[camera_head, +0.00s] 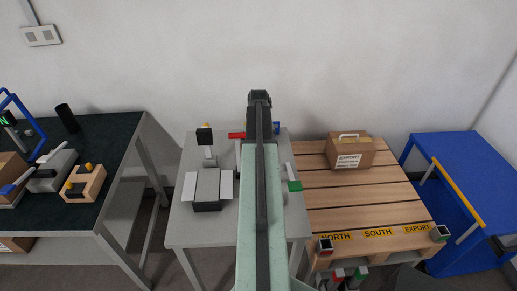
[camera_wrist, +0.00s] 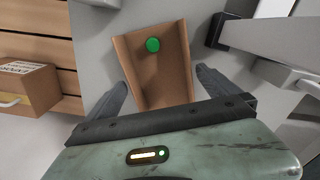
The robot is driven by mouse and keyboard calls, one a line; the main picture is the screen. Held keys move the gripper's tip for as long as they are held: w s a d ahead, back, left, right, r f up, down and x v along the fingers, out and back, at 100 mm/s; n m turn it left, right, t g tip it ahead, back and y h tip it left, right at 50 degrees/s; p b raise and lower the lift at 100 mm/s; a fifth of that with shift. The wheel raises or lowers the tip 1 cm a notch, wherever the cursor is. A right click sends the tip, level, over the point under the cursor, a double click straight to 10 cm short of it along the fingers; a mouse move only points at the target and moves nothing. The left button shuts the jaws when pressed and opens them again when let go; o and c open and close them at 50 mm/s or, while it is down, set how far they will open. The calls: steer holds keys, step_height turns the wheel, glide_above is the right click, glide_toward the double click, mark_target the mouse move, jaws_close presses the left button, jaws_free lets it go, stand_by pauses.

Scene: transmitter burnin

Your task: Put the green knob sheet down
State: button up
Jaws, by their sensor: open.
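The green knob sheet (camera_wrist: 158,75) is a brown piece with raised side edges and a round green knob (camera_wrist: 153,44) near its far end. It shows in the wrist view against the grey table (camera_wrist: 98,50). My gripper (camera_wrist: 161,84) is open, with one finger on each side of the sheet's near part. I cannot tell whether either finger touches it. The near end of the sheet is hidden by my gripper body. In the head view my arm covers the spot, and I cannot make out the sheet.
A grey device (camera_head: 207,185) stands on the table's left part. A red piece (camera_head: 237,135) and a green-ended piece (camera_head: 294,186) lie beside my arm. At right is a wooden pallet (camera_head: 380,205) with a cardboard box (camera_head: 349,152). A dark bench (camera_head: 108,135) is at left.

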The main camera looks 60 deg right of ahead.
step_height(320, 180, up, 9)
steer(key=p, duration=0.7)
steer(key=shift+r+p, duration=0.15)
steer(key=shift+p, duration=0.25)
